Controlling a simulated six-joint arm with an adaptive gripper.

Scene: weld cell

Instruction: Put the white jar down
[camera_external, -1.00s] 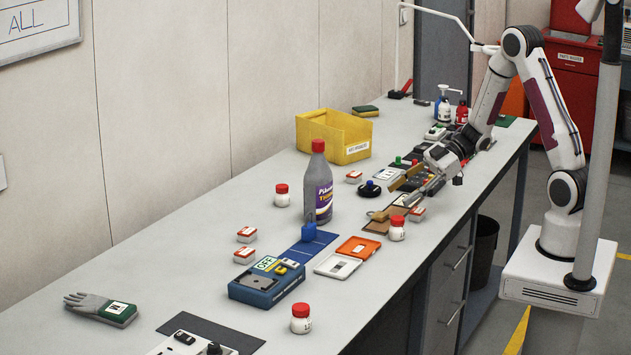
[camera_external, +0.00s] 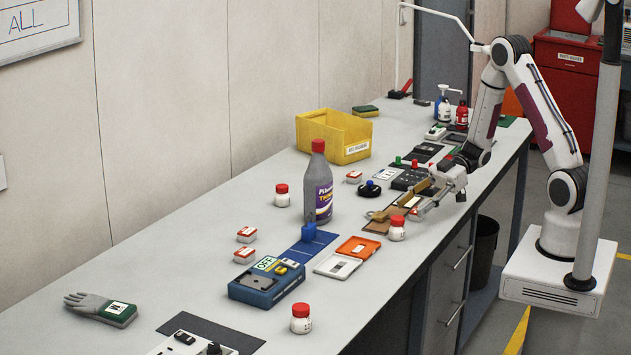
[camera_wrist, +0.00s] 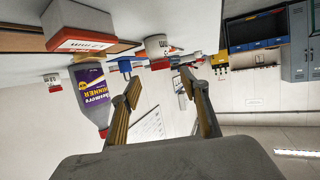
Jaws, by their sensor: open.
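Three white jars with red lids stand upright on the bench: one near the front edge (camera_external: 397,231) just beside my gripper, one by the grey bottle (camera_external: 283,198), and one at the near edge (camera_external: 301,323). I cannot tell which one the task means. My gripper (camera_external: 418,212) is low over the bench, right of and apart from the nearest jar. In the wrist view, which is upside down, the fingers (camera_wrist: 160,82) are spread with nothing between them. A white jar (camera_wrist: 157,44) shows beyond them.
The grey bottle (camera_external: 318,190) with a purple label stands mid-bench and also shows in the wrist view (camera_wrist: 91,92). A yellow bin (camera_external: 318,137) is behind. A blue device (camera_external: 262,288) and an orange-and-white case (camera_external: 335,264) lie nearer. Bare bench (camera_external: 180,258) lies at left.

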